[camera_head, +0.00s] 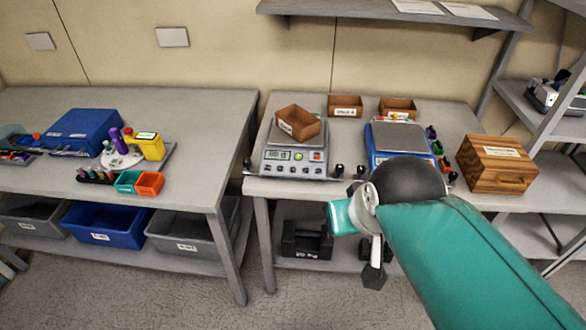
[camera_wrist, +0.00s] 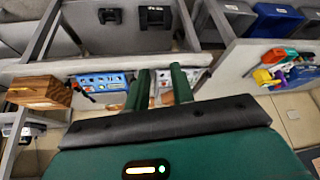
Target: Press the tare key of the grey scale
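The grey scale (camera_head: 290,167) stands on the middle bench in the head view, with a display and several small keys on its front panel. I cannot read which key is tare. A brown open box (camera_head: 298,123) sits tilted on its pan. In the wrist view, turned upside down, the grey scale (camera_wrist: 163,86) shows partly between and behind my fingers. My gripper (camera_wrist: 160,74) is open and empty, its two green fingers apart. In the head view my arm's end hangs in front of the bench, right of the grey scale and apart from it; the fingertips are not clear there.
A blue scale (camera_head: 399,138) stands right of the grey one. Small dark knobs stand along the bench front. Brown boxes (camera_head: 345,106) are behind, and a wooden box (camera_head: 496,164) is at right. The left bench (camera_head: 195,150) carries a blue case (camera_head: 80,131).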

